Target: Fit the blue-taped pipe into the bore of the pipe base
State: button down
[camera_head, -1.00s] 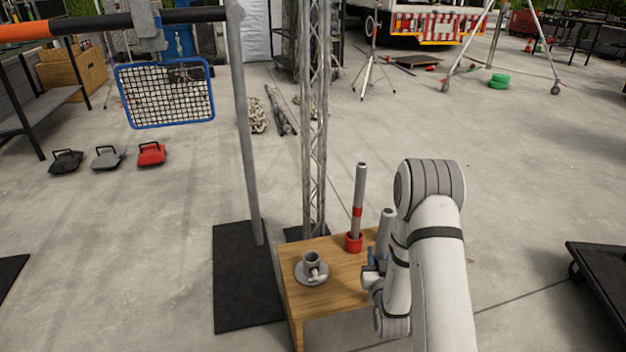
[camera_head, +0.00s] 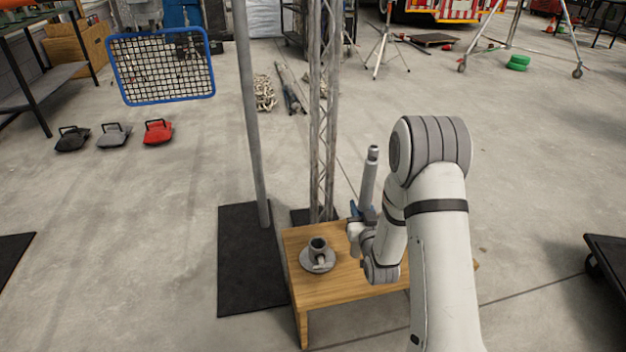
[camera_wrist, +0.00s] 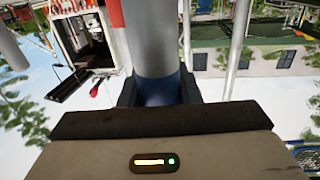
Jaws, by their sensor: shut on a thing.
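The blue-taped pipe (camera_head: 368,187) is grey and stands nearly upright in my gripper (camera_head: 362,214). The blue shows at the jaws. In the wrist view the pipe (camera_wrist: 152,45) rises from between the jaws (camera_wrist: 158,92), which are shut on its blue band. The pipe base (camera_head: 317,262), a grey round flange with a short upright collar and open bore, sits on the left part of the wooden table (camera_head: 340,285). My gripper is to the right of the base, apart from it. The pipe's lower end is hidden behind my gripper and arm.
The table's front is clear.

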jog(key=w+a+r+n+g+y+b, duration=0.1)
jog(key=w+a+r+n+y+b, duration=0.2)
jog(key=a+r, duration=0.8)
notch_tip(320, 180, down, 6)
jog(key=s+a+y+b, duration=0.1)
jog(key=a, duration=0.1)
jog(key=shift+b, duration=0.35)
jog(key=shift+f, duration=0.15)
